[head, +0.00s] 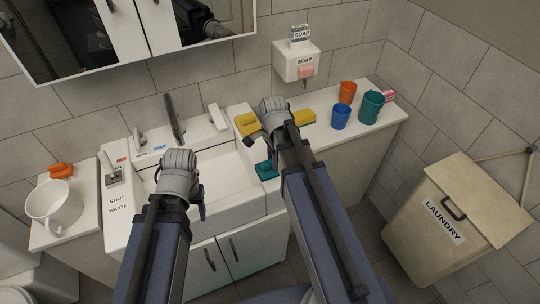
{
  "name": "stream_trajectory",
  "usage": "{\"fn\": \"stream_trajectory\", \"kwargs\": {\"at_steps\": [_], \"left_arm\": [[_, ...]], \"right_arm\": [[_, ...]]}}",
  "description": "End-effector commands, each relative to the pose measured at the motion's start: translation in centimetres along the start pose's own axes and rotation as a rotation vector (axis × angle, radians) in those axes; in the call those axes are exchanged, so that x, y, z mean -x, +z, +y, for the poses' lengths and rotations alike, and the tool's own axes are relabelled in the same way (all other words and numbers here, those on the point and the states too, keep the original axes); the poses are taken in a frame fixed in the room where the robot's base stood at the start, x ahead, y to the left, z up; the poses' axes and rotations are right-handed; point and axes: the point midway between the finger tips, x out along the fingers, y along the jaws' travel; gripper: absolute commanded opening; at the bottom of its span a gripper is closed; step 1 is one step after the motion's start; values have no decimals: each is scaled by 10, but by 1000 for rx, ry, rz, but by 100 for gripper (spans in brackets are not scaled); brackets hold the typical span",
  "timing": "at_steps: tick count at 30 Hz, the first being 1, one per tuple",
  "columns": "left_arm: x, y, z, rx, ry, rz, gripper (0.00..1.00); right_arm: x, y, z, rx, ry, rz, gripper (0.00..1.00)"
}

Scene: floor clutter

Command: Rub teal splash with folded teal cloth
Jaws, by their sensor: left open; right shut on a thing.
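The folded teal cloth (265,170) shows just left of my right forearm, at the counter by the right end of the sink; the forearm hides part of it. My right gripper (270,155) is shut on the cloth, its fingers mostly hidden behind my arm. I cannot tell whether the cloth touches the surface. My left gripper (198,203) is open and empty, in front of the sink's left part. I cannot make out a teal splash; my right arm covers part of the counter.
Yellow sponge-like things (247,124) lie on the counter behind my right gripper. Blue (340,117), orange (347,92) and teal cups (371,106) stand at the right. A white mug (54,204) stands far left. The faucet (173,120) rises behind the sink. A laundry hamper (430,245) stands at right.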

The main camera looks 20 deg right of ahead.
Motion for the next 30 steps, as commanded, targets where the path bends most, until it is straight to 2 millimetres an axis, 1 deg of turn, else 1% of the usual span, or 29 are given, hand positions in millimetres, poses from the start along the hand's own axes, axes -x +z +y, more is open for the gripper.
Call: {"fn": "stream_trajectory", "kwargs": {"at_steps": [1,4,13,16,20,30], "left_arm": [[0,0,0,0,0,0,59],[0,0,0,0,0,0,59],[1,0,0,0,0,0,59],[4,0,0,0,0,0,59],[13,1,-1,0,0,0,59],[47,3,-4,0,0,0,59]], "right_arm": [[0,0,10,-1,6,0,0],[0,0,15,-1,5,0,0],[1,0,14,-1,2,0,0],[4,0,13,0,1,0,0],[13,0,13,0,0,0,0],[47,0,13,0,-1,0,0]]}}
